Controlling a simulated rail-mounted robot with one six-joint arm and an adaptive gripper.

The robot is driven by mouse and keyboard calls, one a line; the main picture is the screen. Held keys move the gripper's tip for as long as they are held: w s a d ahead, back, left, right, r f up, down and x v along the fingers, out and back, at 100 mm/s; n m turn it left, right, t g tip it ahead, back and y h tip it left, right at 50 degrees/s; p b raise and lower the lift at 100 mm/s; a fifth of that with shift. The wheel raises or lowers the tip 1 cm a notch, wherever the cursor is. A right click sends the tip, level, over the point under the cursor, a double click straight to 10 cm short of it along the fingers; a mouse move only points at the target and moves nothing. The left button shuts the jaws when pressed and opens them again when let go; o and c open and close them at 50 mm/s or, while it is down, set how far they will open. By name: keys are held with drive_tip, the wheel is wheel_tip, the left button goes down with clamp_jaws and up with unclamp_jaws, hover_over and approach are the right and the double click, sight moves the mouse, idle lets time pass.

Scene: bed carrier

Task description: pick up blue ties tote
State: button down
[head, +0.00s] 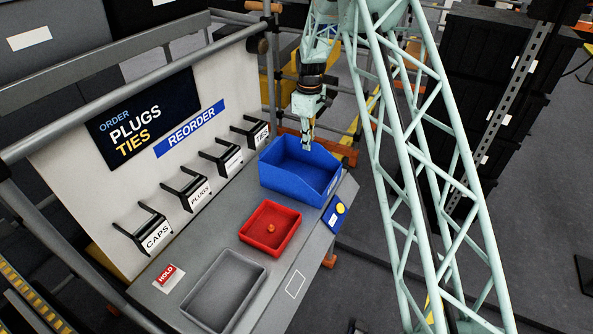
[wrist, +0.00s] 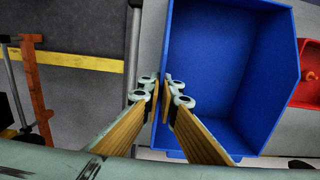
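The blue tote (head: 285,186) stands upright and looks empty at the far right end of the grey bench, near the last label holder. In the wrist view the tote (wrist: 222,70) fills the right half. My gripper (head: 307,146) points down at the tote's far side wall. In the wrist view my gripper's fingertips (wrist: 161,92) are close together at the rim, one on the outer side and one on the inner side. The narrow gap lies over the rim. Whether the fingers press on the wall cannot be told.
A red tray (head: 270,229) with a small red knob or part inside sits next to the tote. A grey tray (head: 223,292) lies nearer. A blue panel with a yellow button (head: 338,211) is at the bench's right edge. The sign board (head: 146,116) stands behind.

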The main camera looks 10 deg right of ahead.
drive_tip(key=shift+r, duration=0.15)
drive_tip(key=shift+r, duration=1.5)
drive_tip(key=shift+s+d+r, duration=0.15)
drive_tip(key=s+d, duration=1.1)
drive_tip(key=d, duration=0.2)
drive_tip(key=shift+s, duration=0.35)
drive_tip(key=shift+d, duration=0.1)
drive_tip(key=shift+r+p, duration=0.15)
drive_tip(key=shift+p, duration=0.2)
